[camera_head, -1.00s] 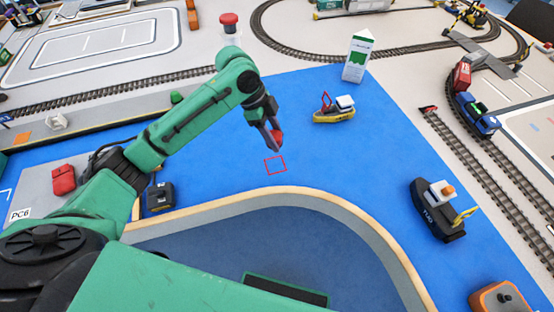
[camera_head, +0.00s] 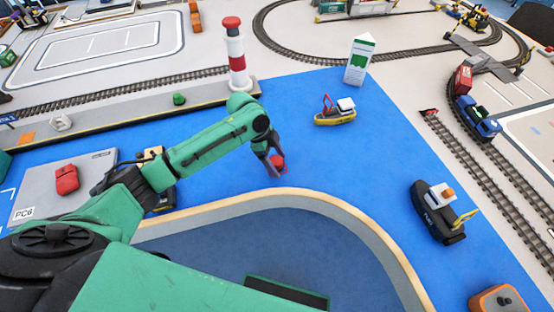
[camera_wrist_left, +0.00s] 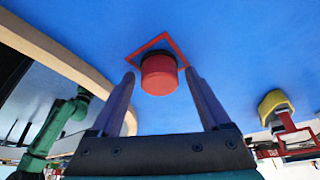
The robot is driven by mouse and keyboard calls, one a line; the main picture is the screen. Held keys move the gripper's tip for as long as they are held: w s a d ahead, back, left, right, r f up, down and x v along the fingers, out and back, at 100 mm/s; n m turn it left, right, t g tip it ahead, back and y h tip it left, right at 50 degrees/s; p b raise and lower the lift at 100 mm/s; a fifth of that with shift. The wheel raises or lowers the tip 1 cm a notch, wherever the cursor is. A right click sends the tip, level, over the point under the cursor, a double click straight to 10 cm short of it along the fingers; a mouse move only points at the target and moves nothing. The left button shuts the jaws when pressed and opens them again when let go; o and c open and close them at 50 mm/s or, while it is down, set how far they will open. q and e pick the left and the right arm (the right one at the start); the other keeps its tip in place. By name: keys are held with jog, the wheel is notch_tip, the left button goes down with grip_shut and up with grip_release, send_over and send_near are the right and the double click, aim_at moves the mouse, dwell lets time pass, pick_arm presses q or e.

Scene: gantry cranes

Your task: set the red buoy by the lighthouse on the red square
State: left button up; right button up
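The red buoy (camera_head: 277,161) is a short round piece, and it also shows in the left wrist view (camera_wrist_left: 158,74). It looks upright on the blue mat, inside the red square outline (camera_wrist_left: 146,46), covering the square's near part. My left gripper (camera_head: 272,166) is low over this spot. Its two fingers (camera_wrist_left: 159,78) stand either side of the buoy, with blue mat showing between each finger and the buoy, so it looks open. The red-and-white lighthouse (camera_head: 236,58) stands farther back, left of the buoy. My right gripper is not in view.
A yellow boat (camera_head: 335,117) and a green-and-white carton (camera_head: 359,62) stand behind the buoy. A dark tugboat (camera_head: 440,213) is at the right. A curved wooden rim (camera_head: 290,192) runs just in front of my left gripper.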

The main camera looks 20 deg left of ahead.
pick_arm(q)
jog(key=shift+r, duration=0.2)
jog(key=v, duration=1.2)
jog(key=shift+s+f, duration=0.1)
